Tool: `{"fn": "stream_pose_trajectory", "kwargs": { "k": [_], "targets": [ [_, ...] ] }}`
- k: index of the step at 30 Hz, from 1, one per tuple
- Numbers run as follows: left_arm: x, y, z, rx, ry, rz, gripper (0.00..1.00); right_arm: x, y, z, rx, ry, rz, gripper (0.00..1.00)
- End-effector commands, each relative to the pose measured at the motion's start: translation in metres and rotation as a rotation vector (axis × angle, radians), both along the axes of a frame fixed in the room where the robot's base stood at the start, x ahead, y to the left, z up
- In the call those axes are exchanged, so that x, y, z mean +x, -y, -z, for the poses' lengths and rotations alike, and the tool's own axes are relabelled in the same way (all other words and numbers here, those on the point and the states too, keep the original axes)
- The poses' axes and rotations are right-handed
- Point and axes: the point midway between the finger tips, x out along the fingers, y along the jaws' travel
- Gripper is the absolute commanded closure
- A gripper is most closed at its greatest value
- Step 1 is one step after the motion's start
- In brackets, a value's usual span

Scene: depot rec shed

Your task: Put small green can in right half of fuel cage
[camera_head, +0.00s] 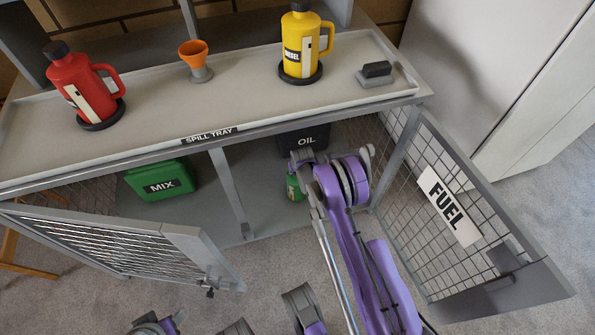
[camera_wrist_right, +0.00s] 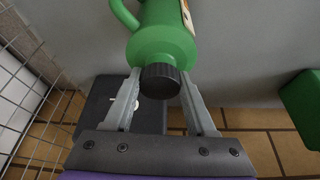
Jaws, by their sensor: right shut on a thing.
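The small green can (camera_head: 294,187) is in the right half of the fuel cage (camera_head: 240,200), in front of the black OIL box. The right wrist view shows its green body (camera_wrist_right: 160,38) and black cap (camera_wrist_right: 160,80), with a handle at its side. My right gripper (camera_wrist_right: 162,95) is shut on the can near its cap; in the head view this gripper (camera_head: 302,165) reaches through the cage's open right side. I cannot tell whether the can's base touches the cage floor. My left gripper cannot be made out.
The cage's left door (camera_head: 120,245) and right FUEL door (camera_head: 465,220) stand open. A green MIX box (camera_head: 160,180) is in the left half; the OIL box (camera_head: 303,140) is behind. A divider post (camera_head: 228,190) separates the halves. The spill tray above holds red and yellow jugs.

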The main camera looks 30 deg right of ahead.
Motion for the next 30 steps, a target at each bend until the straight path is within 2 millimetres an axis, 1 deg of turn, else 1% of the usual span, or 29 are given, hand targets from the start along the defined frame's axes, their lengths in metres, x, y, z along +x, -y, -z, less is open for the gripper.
{"fn": "stream_pose_trajectory", "kwargs": {
  "k": [7, 8, 12, 13, 23, 26, 29, 30],
  "targets": [
    [0.000, 0.000, 0.000, 0.000, 0.000, 0.000, 0.50, 0.000, 0.000, 0.002, 0.000, 0.001, 0.000, 1.00],
    [0.000, 0.000, 0.000, 0.000, 0.000, 0.000, 0.50, 0.000, 0.000, 0.002, 0.000, 0.000, 0.000, 0.42],
    [0.000, 0.000, 0.000, 0.000, 0.000, 0.000, 0.50, 0.000, 0.000, 0.002, 0.000, 0.000, 0.000, 0.17],
    [0.000, 0.000, 0.000, 0.000, 0.000, 0.000, 0.50, 0.000, 0.000, 0.002, 0.000, 0.000, 0.000, 0.14],
    [0.000, 0.000, 0.000, 0.000, 0.000, 0.000, 0.50, 0.000, 0.000, -0.001, 0.000, 0.000, 0.000, 0.14],
    [0.000, 0.000, -0.002, 0.000, -0.001, 0.000, 0.50, -0.004, -0.001, -0.011, 0.000, 0.000, 0.000, 0.14],
    [-0.001, 0.000, -0.006, 0.000, -0.001, 0.000, 0.50, -0.011, -0.003, -0.028, 0.000, 0.000, 0.000, 0.14],
    [-0.002, 0.000, -0.008, 0.000, -0.001, 0.000, 0.50, -0.014, -0.005, -0.037, 0.000, 0.000, 0.000, 0.14]
  ]
}}
